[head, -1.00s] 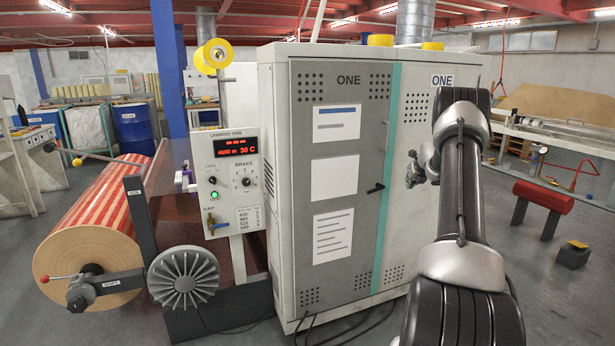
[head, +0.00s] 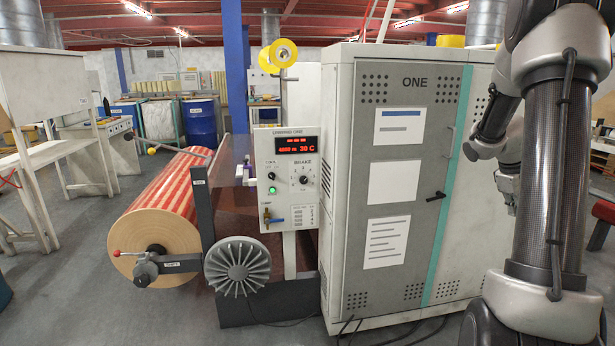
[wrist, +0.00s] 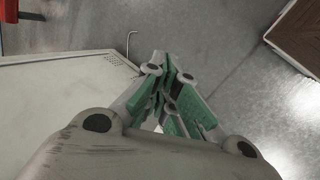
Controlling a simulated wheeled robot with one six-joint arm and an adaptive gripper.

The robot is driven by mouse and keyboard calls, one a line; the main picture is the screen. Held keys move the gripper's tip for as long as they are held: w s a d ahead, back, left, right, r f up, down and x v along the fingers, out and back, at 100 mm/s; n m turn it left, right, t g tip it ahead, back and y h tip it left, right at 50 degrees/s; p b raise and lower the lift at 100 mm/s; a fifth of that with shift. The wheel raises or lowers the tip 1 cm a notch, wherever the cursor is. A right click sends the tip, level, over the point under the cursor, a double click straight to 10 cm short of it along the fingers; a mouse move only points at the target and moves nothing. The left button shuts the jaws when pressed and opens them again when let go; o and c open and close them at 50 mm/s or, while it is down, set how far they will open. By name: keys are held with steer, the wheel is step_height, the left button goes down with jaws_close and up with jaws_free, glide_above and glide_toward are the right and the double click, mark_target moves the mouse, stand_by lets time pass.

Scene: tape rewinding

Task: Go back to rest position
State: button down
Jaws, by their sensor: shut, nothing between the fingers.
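My gripper (wrist: 170,75) shows in the wrist view with its green-padded fingers drawn together. Nothing is held between them. In the head view my arm is folded at the right, in front of the right part of the grey cabinet (head: 395,290) marked ONE. The gripper (head: 508,185) is mostly hidden behind the arm there. In the wrist view a pale panel (wrist: 60,90) with a small bent handle lies at the left, and grey floor lies beyond the fingers.
A control box (head: 287,180) with a red display stands left of the cabinet. A red-striped roll (head: 165,215) and a finned wheel (head: 238,266) are beside it. A pale workbench (head: 40,140) stands at far left. The floor (head: 60,290) in front is open.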

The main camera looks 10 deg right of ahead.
steer(key=s+a+r+m+t+y, duration=0.1)
steer(key=s+a+r, duration=0.2)
steer(key=s+a, duration=0.3)
steer(key=s+a+r+t+y, duration=0.2)
steer(key=s+a+r, duration=0.2)
steer(key=a, duration=1.3)
steer(key=s+a+r+m+t+y, duration=0.1)
steer(key=s+a+r, duration=0.3)
steer(key=s+a, duration=0.5)
steer(key=a+y, duration=0.1)
steer(key=a, duration=0.1)
steer(key=shift+a+r+m+t, duration=0.2)
steer(key=shift+a+m+t, duration=0.1)
steer(key=shift+a, duration=0.1)
